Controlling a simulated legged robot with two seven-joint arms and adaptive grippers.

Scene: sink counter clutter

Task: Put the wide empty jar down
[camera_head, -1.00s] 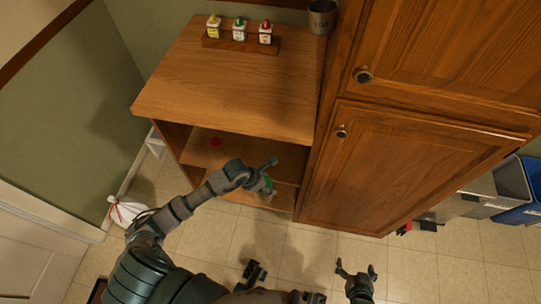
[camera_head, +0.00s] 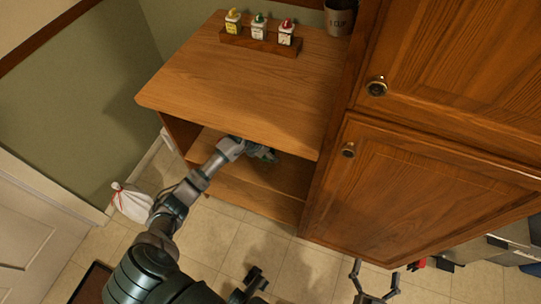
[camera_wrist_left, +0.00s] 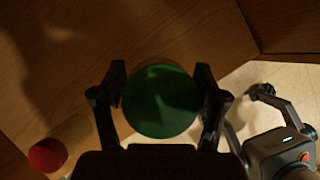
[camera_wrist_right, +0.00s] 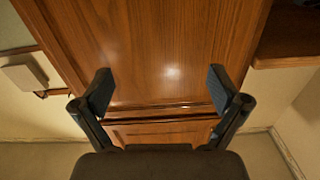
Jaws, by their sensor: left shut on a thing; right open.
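The wide jar shows in the left wrist view as a round green lid (camera_wrist_left: 160,102), seen from above, between the two fingers of my left gripper (camera_wrist_left: 160,82). The lid hides most of the jar's body. In the head view my left gripper (camera_head: 262,153) reaches into the open shelf unit (camera_head: 235,80) below its top board, which hides part of it. Whether the jar touches the shelf board (camera_head: 215,148) is not clear. My right gripper (camera_wrist_right: 162,90) is open and empty, facing the wooden cabinet; it also shows low in the head view (camera_head: 375,280).
A red-lidded container (camera_wrist_left: 48,155) stands on the shelf to the left of the jar. A rack with several bottles (camera_head: 260,38) and a metal cup (camera_head: 340,17) stand on the top board. A closed cabinet (camera_head: 420,190) borders the shelf on the right. A white bag (camera_head: 132,202) lies on the floor.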

